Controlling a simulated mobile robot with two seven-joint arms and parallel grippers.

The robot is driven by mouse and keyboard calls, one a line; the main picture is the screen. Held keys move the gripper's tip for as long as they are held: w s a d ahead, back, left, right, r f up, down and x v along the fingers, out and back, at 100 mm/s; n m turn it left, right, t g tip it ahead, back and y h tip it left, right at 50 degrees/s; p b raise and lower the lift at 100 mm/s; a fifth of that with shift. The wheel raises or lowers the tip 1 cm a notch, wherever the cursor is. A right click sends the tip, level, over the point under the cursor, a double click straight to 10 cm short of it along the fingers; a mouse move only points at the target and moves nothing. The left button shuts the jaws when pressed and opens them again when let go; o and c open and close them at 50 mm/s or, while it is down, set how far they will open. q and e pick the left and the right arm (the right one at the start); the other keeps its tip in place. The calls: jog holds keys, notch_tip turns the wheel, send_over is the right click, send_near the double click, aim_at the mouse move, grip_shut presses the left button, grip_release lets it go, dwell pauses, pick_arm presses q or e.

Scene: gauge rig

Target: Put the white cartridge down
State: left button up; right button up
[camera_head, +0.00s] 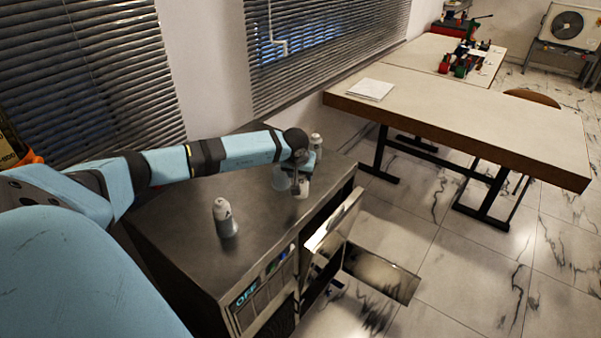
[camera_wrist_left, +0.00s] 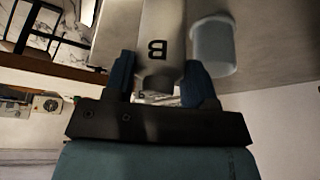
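A whitish cartridge marked "B" (camera_wrist_left: 160,40) stands between the blue fingertips of my left gripper (camera_wrist_left: 160,82) in the left wrist view; the fingers appear to press on both its sides. In the head view my left gripper (camera_head: 300,160) is over the far right part of the dark metal cabinet top (camera_head: 180,225), with the white cartridge (camera_head: 302,188) just below it. I cannot tell whether the cartridge touches the cabinet top. A pale translucent cup (camera_head: 281,178) is close beside it on the left; it also shows in the wrist view (camera_wrist_left: 212,45). My right gripper is out of view.
A white-grey bottle-like item (camera_head: 225,218) stands nearer on the cabinet, and another (camera_head: 316,144) stands behind the gripper. An open flap (camera_head: 335,225) hangs at the cabinet front. A wooden-edged table (camera_head: 480,115) is at the right. The cabinet top's left part is clear.

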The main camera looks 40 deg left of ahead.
pick_arm(q)
jog(key=o, duration=0.4)
jog(key=shift+r, duration=0.1)
jog(key=b+v, duration=0.1)
jog(key=v, duration=1.1)
jog(key=shift+r, duration=0.1)
